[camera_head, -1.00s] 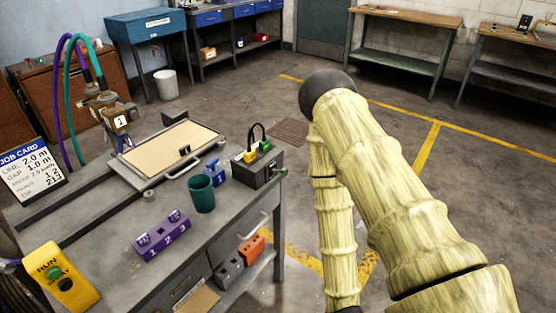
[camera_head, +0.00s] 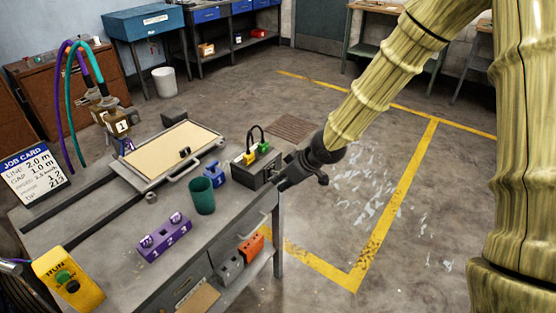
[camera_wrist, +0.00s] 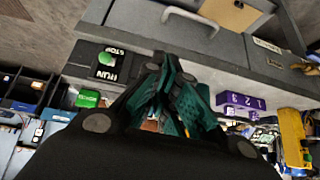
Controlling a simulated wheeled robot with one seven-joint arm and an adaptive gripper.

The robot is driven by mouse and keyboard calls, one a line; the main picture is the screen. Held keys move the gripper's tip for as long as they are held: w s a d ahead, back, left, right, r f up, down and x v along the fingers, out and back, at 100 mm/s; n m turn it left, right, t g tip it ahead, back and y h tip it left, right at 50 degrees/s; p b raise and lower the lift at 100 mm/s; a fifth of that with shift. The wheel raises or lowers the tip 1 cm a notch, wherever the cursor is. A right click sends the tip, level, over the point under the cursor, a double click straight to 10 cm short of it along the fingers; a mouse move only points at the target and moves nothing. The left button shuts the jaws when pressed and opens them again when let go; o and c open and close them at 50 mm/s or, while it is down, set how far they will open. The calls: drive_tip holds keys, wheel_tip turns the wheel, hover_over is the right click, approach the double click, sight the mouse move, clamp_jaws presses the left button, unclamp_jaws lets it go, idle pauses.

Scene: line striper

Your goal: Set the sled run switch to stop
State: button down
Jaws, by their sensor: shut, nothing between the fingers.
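A black plate marked RUN and STOP (camera_wrist: 108,66) shows in the wrist view, left of my fingers, with a small pale green part on it. Which way its switch points is too small to tell. It appears to belong to the grey box (camera_head: 246,172) at the bench's right end. In the head view my gripper (camera_head: 284,182) is at that box's right end and hides it; contact cannot be told. My gripper's dark fingers (camera_wrist: 158,66) are shut and empty. A yellow box marked RUN (camera_head: 68,281) with a green knob stands at the bench's near left.
A teal cup (camera_head: 202,196), a blue part (camera_head: 213,169) and a purple block marked 1 2 3 (camera_head: 164,238) stand left of the grey box. Floor at right is clear.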

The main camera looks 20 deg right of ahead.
drive_tip(key=w+d+r+n, duration=0.1)
drive_tip(key=w+r, duration=0.1)
drive_tip(key=r, duration=0.3)
drive_tip(key=w+d+r+t, duration=0.1)
drive_tip(key=w+r, duration=0.2)
drive_tip(key=r, duration=0.2)
drive_tip(key=shift+d+r+n, duration=0.35)
drive_tip(key=shift+r+n, duration=0.05)
drive_tip(key=shift+w+f, duration=0.1)
drive_tip(key=shift+f, duration=0.05)
drive_tip(key=b, duration=0.1)
hover_over(277, 172)
drive_tip(key=f, duration=0.6)
drive_tip(key=a+f, duration=0.1)
drive_tip(key=f, duration=0.2)
drive_tip(key=shift+f, duration=0.25)
drive_tip(key=shift+s+d+f, duration=0.25)
drive_tip(key=shift+d+f, duration=0.2)
drive_tip(key=shift+f, duration=0.1)
drive_tip(key=shift+d, duration=0.15)
drive_tip(key=shift+s+f+t+b, duration=0.15)
drive_tip(key=shift+t+b, duration=0.15)
drive_tip(key=shift+b, duration=0.15)
